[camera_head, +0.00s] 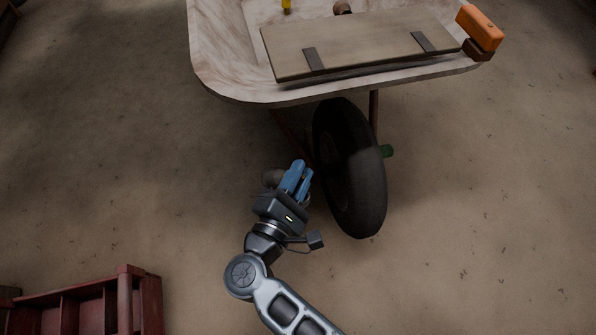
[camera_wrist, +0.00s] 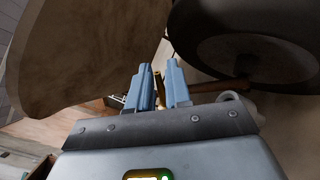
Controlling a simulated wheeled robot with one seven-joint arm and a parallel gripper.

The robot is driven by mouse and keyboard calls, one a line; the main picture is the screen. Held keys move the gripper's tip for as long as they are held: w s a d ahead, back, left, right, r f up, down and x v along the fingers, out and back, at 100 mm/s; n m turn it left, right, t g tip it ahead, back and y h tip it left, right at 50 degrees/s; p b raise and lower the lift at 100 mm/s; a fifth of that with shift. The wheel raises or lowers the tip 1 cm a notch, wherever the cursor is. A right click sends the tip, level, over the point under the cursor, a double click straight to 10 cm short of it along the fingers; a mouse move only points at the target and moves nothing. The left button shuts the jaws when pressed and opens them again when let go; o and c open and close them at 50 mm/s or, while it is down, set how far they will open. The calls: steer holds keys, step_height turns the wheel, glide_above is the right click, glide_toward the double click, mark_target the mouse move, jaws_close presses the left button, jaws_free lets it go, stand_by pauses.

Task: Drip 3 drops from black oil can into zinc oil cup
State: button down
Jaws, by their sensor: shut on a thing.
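My gripper (camera_head: 299,172) has blue fingers and is left of the wheelbarrow's wheel, above the dirt floor. In the wrist view my gripper (camera_wrist: 160,68) is shut on a narrow brass-coloured thing (camera_wrist: 159,92), mostly hidden between the fingers. In the head view a dull brownish rounded thing (camera_head: 271,178) shows just left of the fingers; I cannot tell whether it is part of the held thing. I cannot make out a black oil can or a zinc cup for certain.
The wheelbarrow tray (camera_head: 225,65) carries a board (camera_head: 365,45). An orange block (camera_head: 480,28) is at its right corner, a small yellow thing (camera_head: 286,5) at the top. The black wheel (camera_head: 350,175) is close right of my gripper. A red crate (camera_head: 90,305) stands lower left.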

stand_by(0.3)
steer(key=shift+r+p, duration=1.75)
steer(key=shift+r, duration=1.75)
steer(key=n+p, duration=0.1)
steer(key=n, duration=0.5)
steer(key=shift+r, duration=0.15)
steer(key=n+p, duration=0.1)
steer(key=n, duration=0.3)
steer(key=shift+p, duration=0.35)
